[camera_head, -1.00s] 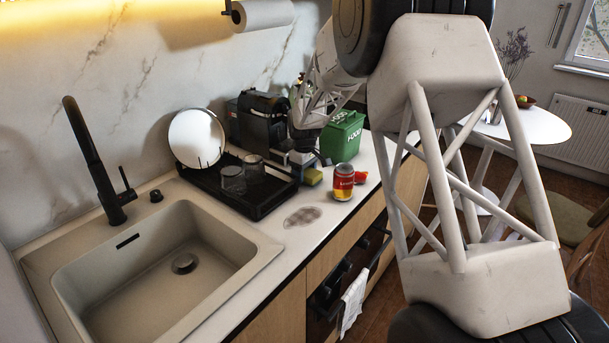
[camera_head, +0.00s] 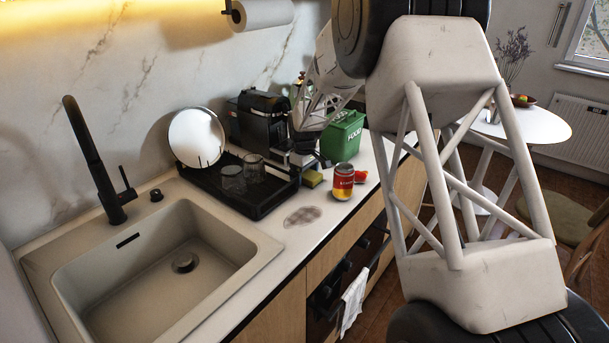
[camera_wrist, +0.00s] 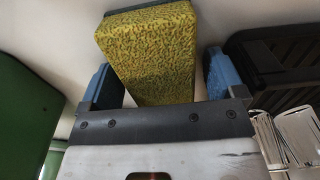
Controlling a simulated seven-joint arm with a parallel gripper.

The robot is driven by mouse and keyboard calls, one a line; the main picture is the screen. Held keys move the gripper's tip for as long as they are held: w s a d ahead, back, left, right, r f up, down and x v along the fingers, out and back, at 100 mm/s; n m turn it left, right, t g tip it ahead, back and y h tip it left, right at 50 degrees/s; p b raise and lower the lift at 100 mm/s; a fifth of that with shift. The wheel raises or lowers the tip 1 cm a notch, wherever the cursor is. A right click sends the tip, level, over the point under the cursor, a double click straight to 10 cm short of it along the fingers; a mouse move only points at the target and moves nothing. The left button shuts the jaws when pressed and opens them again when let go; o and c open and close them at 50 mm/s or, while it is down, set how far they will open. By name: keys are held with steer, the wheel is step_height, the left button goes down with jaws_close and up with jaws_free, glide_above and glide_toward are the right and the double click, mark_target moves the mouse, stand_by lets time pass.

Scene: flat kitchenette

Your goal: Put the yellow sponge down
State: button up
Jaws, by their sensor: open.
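The yellow sponge (camera_head: 313,179) lies on the white counter (camera_head: 331,214), between the black drying tray and the red and yellow can. In the wrist view the sponge (camera_wrist: 155,55) has a dark layer along its far edge and sits between two blue fingers. My gripper (camera_wrist: 162,80) is open around it, with a visible gap at the right finger; contact at the left finger is unclear. In the head view my gripper (camera_head: 305,161) is small and dark, right at the sponge, and its fingers are hard to make out.
The can (camera_head: 343,182) stands close right of the sponge, with a red item (camera_head: 360,177) behind it. A green food bin (camera_head: 342,136) is behind. The drying tray (camera_head: 262,206) with glasses is left. A stained patch (camera_head: 303,216) and clear counter lie in front.

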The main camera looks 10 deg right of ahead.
step_height(320, 180, up, 12)
steer(key=shift+r, duration=0.15)
stand_by(0.7)
stand_by(0.5)
